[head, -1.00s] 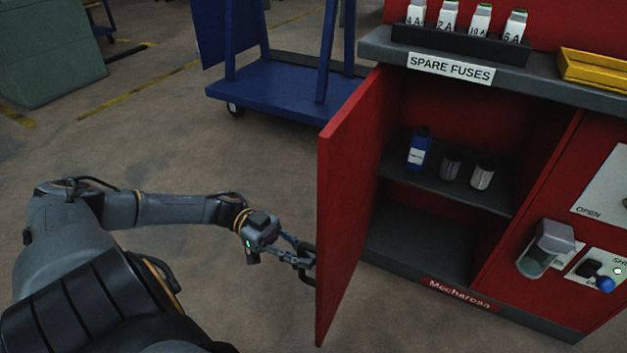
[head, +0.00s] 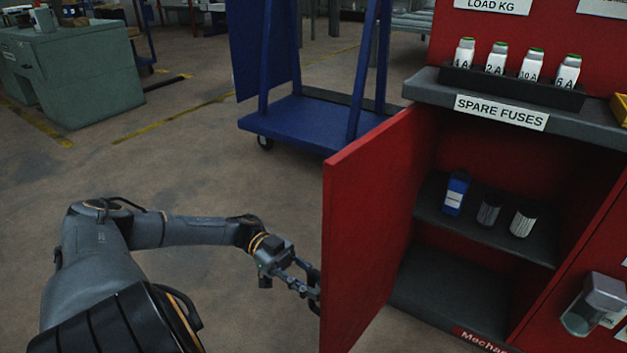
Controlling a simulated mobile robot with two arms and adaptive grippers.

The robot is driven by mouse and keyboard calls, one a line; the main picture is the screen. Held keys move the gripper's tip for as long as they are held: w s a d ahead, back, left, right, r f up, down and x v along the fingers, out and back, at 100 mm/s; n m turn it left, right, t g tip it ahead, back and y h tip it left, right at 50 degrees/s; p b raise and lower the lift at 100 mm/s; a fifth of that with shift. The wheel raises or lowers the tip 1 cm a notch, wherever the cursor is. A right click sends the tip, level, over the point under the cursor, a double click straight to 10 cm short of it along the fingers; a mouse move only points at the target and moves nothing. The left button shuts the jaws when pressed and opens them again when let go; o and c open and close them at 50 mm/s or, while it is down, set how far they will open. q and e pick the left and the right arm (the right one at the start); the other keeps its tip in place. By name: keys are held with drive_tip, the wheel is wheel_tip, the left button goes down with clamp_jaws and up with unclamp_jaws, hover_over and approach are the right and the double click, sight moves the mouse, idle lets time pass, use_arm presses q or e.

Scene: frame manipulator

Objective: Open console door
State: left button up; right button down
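The red console door (head: 368,229) stands swung open to the left of the console (head: 545,100), and the cabinet inside is exposed. My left gripper (head: 312,287) is at the outer face of the door, at its dark handle (head: 316,276), near the door's free edge. The fingers reach the handle, but the door edge and the small size hide whether they are closed around it. Inside, a shelf (head: 470,224) holds a blue bottle (head: 455,193), a dark can (head: 489,210) and a pale-labelled can (head: 523,221). My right gripper is not in view.
A blue cart (head: 300,122) stands behind the door. A fuse rack (head: 512,86) sits on the console top above the "SPARE FUSES" label (head: 501,111). A green cabinet (head: 72,65) stands far left.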

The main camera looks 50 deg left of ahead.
use_arm(q)
drive_tip(key=shift+o, duration=0.6)
drive_tip(key=s+a, duration=0.1)
drive_tip(key=a, duration=1.1)
